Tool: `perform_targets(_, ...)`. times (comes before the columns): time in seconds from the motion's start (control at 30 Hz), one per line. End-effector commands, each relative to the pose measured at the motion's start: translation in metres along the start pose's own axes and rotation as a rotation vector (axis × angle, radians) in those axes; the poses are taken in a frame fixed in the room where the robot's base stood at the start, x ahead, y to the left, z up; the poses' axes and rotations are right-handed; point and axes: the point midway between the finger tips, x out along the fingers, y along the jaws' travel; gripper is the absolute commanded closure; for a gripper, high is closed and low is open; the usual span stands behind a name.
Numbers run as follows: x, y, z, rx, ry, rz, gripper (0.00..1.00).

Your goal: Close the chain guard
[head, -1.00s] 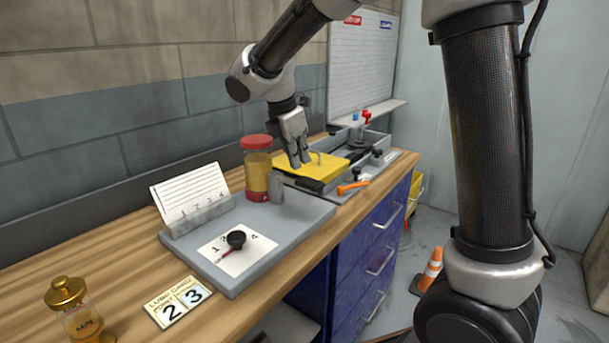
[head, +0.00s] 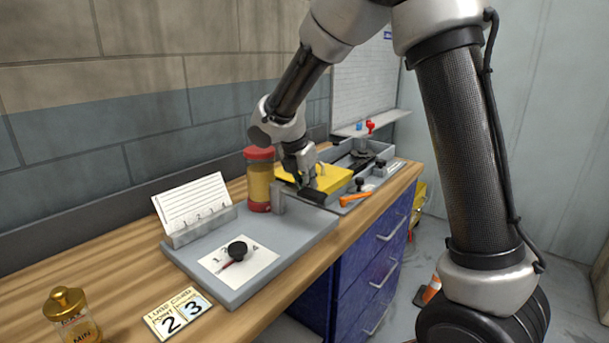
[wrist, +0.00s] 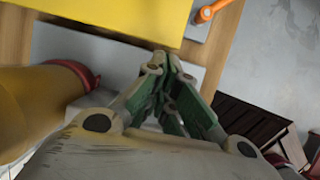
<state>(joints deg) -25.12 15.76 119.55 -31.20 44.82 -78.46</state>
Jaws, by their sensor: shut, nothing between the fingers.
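The chain guard (head: 338,178) is a yellow plate over the grey unit (head: 385,170) at the far end of the bench. It looks about level; I cannot tell whether it is fully down. A dark part shows below its near edge. My gripper (head: 304,188) is shut and empty, pointing down at the guard's near left side and hiding part of it. In the wrist view the guard (wrist: 110,18) fills the top left, beyond the closed fingertips (wrist: 168,78). I cannot tell whether they touch it.
An amber jar with a red lid (head: 259,180) stands close left of my gripper. A grey tray (head: 300,240) holds a card and a black-knobbed item (head: 237,250). Black knobs and a red one stand behind.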

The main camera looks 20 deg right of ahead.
Motion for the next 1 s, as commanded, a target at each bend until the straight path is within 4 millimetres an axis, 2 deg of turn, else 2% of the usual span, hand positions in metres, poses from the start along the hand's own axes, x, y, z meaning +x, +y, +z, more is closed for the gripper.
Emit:
perform_targets(0.13, 0.011, -0.001, 0.0, -0.001, 0.0, -0.001, 1.0)
perform_targets(0.63, 0.014, 0.0, 0.005, 0.001, 0.0, 0.0, 1.0)
perform_targets(0.77, 0.021, 0.0, 0.022, 0.004, 0.0, -0.001, 1.0)
perform_targets(1.0, 0.045, -0.002, 0.081, 0.007, 0.001, -0.003, 1.0)
